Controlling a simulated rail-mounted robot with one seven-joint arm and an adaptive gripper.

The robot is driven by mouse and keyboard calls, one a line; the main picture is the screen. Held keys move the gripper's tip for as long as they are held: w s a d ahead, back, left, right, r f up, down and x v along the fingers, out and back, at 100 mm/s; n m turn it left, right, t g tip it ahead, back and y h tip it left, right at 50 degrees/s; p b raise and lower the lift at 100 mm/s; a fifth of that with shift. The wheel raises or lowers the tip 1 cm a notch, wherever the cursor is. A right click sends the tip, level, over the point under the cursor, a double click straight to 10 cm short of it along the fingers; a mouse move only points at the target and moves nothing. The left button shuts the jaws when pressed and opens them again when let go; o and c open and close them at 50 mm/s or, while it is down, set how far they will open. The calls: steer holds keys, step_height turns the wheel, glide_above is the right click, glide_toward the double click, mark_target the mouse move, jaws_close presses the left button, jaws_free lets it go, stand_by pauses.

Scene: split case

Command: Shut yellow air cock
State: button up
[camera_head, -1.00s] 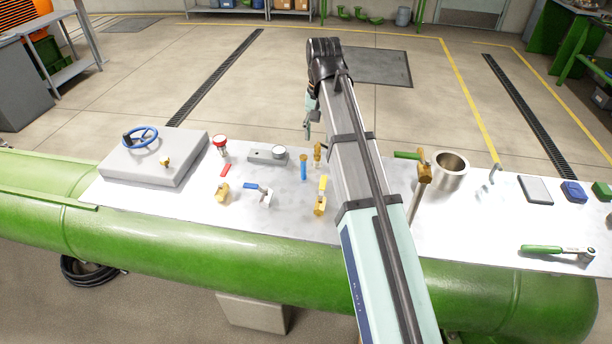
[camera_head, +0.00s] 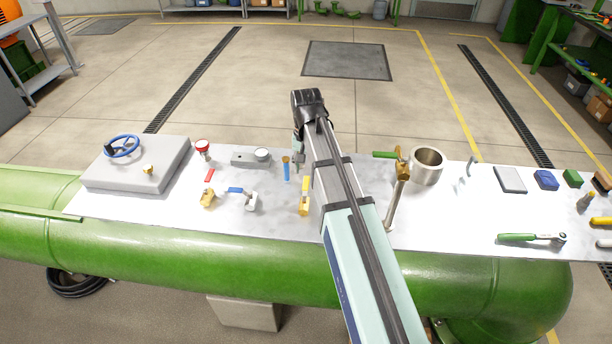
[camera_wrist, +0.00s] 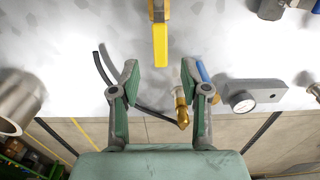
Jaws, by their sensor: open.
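The yellow air cock (camera_head: 305,190) stands on the white bench top, just left of my forearm in the head view. Its yellow lever points away from the head camera, over a brass body. In the wrist view the yellow lever (camera_wrist: 160,45) hangs down from the top edge, its free end just beyond and between my fingertips. My gripper (camera_wrist: 160,78) is open and empty, with green-padded fingers on either side of the lever's line. In the head view my gripper (camera_head: 299,160) is low near the bench's far edge, partly hidden by my arm.
A blue upright handle (camera_head: 286,168) and a gauge block (camera_head: 250,158) stand close to the left. A brass fitting (camera_wrist: 182,105) and black hose are by the right finger in the wrist view. A steel cup (camera_head: 427,166) and green-handled valve (camera_head: 402,165) stand to the right.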

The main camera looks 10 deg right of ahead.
mark_target(306, 183)
steer(key=shift+f+p, duration=0.55)
steer(key=shift+f, duration=2.1)
jaws_close()
